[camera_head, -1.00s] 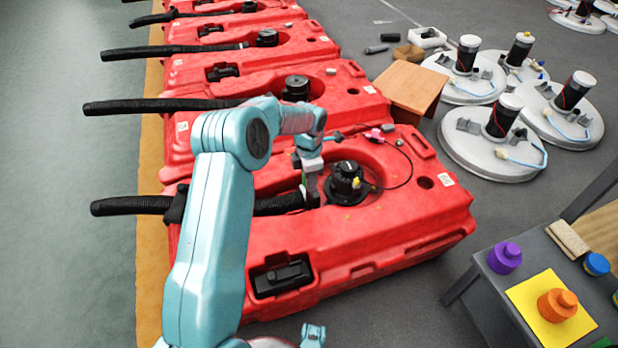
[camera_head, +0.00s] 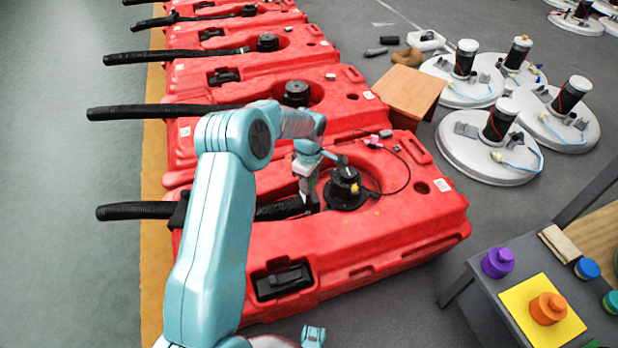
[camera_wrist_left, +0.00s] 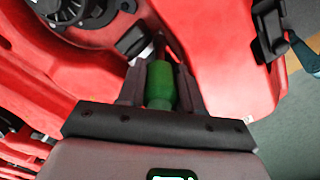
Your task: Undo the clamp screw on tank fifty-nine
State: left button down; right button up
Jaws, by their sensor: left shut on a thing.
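The nearest red tank (camera_head: 400,235) has a black hose (camera_head: 135,211) running into its recess and a round black cap (camera_head: 345,190). Its number label (camera_head: 441,185) is too small to read. My left gripper (camera_head: 308,193) is over the hose's inner end, left of the cap. In the left wrist view, its jaws (camera_wrist_left: 160,82) are shut on a green-handled tool (camera_wrist_left: 160,88), which looks like a screwdriver. The tool points at the tank beside a small black block (camera_wrist_left: 133,40). The clamp screw and its contact with the tool's tip cannot be made out.
More red tanks (camera_head: 265,90) stand in a row behind. A wooden stool (camera_head: 408,92) and white round bases (camera_head: 490,150) stand at the right. A grey table (camera_head: 490,290) holds purple (camera_head: 498,262) and orange (camera_head: 548,308) knobbed pieces. Floor at the left is clear.

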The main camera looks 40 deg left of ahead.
pick_arm(q)
jog(key=m+p, duration=0.1)
jog(key=m, duration=0.3)
jog(key=shift+m, duration=0.3)
jog(key=m+p, duration=0.1)
jog(key=m, duration=0.2)
jog(key=shift+s+r+m, duration=0.1)
jog(key=shift+m, duration=0.2)
jog(key=m, duration=0.3)
jog(key=m+p, duration=0.1)
jog(key=m, duration=0.5)
jog(key=shift+a, duration=0.1)
jog(key=m+p, duration=0.1)
jog(key=m, duration=0.6)
jog(key=m+p, duration=0.1)
jog(key=m, duration=0.3)
jog(key=shift+a, duration=0.1)
jog(key=m, duration=0.3)
jog(key=shift+m, duration=0.3)
